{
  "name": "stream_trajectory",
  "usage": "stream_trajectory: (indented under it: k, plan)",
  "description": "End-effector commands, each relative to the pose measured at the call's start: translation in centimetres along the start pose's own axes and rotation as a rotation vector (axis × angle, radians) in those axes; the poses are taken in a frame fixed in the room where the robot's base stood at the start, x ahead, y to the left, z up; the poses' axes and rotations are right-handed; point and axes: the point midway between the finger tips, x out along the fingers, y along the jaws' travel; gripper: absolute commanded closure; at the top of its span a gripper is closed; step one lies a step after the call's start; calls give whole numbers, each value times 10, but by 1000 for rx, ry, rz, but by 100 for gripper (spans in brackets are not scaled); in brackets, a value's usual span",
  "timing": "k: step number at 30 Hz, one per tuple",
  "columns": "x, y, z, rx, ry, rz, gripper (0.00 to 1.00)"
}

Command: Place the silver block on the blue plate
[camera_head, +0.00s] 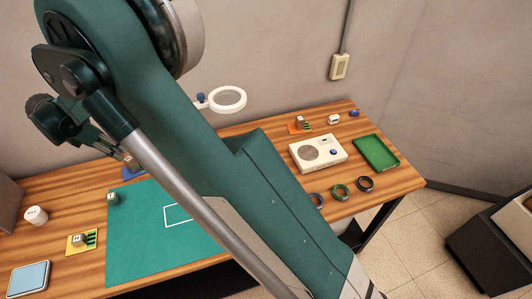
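My gripper (122,155) is at the left, low over the back left of the table. A small grey-brown block (130,161) shows at its fingertips; I cannot tell whether the fingers grip it. The blue plate (128,175) lies just below this block, partly hidden by my arm. Whether the block touches the plate is unclear. Other small blocks are a greyish one (112,197) on the green mat, a silvery one (77,239) on a yellow plate (72,250), and one on an orange plate (292,129). Which is the silver block is hard to tell.
The green mat (150,245) is mostly bare. A white cup-like piece (36,215) and a light blue pad (29,279) are at the left. A white device (318,153), green tray (376,152) and dark rings (364,183) are at the right. My arm hides the table's middle.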

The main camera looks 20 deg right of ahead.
Motion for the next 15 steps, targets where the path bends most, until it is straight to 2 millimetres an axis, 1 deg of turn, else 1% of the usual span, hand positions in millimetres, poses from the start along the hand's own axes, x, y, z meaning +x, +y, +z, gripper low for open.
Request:
stream_trajectory:
  k: [1,5,12,15]
  plan:
    - [-4,-6,9,20,3,2,65]
    - [-17,-23,33,96,15,12,65]
    - [-43,-64,82,267,41,35,65]
    - [-53,-82,101,339,54,43,65]
